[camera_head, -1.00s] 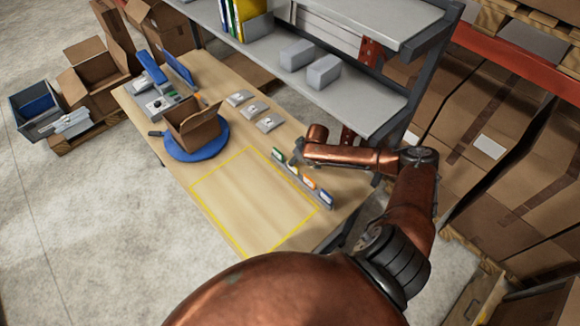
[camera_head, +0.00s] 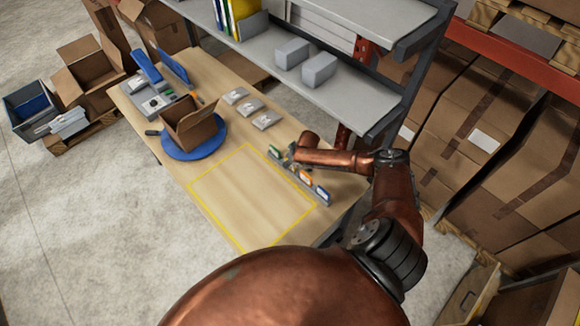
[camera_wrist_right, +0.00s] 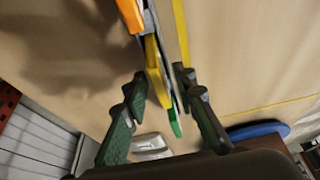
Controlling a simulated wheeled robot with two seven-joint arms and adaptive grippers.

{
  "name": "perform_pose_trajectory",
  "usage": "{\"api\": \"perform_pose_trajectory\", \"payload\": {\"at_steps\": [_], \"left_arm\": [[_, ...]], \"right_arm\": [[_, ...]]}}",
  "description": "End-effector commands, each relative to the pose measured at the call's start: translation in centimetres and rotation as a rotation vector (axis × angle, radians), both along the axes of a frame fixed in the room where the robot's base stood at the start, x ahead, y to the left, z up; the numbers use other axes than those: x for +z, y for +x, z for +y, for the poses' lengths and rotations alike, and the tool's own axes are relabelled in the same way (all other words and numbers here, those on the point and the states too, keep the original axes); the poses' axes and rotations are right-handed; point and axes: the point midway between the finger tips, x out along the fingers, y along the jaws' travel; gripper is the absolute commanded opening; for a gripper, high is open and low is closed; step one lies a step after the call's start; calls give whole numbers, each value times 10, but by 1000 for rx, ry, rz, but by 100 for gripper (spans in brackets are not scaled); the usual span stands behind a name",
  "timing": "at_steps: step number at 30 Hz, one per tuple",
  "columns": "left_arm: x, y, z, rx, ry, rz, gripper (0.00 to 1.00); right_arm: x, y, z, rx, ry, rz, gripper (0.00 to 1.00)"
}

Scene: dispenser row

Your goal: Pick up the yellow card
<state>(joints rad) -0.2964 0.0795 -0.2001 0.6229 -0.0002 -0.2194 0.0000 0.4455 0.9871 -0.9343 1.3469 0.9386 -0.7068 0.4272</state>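The yellow card (camera_wrist_right: 154,68) stands in the dispenser row, between an orange card (camera_wrist_right: 130,14) and a green card (camera_wrist_right: 174,124) in the right wrist view. In the head view my gripper hides most or all of it. My right gripper (camera_wrist_right: 166,98) is open, with one finger on each side of the row near the yellow and green cards. I cannot tell whether a finger touches the card. In the head view my right gripper (camera_head: 291,157) is at the row. My left gripper is not in view.
A yellow outlined area (camera_head: 250,195) on the table is empty. An open cardboard box (camera_head: 190,124) stands on a blue disc (camera_head: 182,153). A grey shelf (camera_head: 345,95) overhangs the table's back.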

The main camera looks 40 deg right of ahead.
Motion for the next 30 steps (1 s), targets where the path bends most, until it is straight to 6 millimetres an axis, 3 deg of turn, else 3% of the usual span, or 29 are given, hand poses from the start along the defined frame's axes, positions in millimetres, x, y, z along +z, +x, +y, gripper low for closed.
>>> {"api": "perform_pose_trajectory", "payload": {"at_steps": [10,23,30], "left_arm": [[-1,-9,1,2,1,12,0],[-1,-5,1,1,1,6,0],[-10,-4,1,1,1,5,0]], "right_arm": [[0,0,0,-1,0,0,0],[2,0,-1,-1,0,0,0],[21,0,-1,0,-1,-1,0]]}}
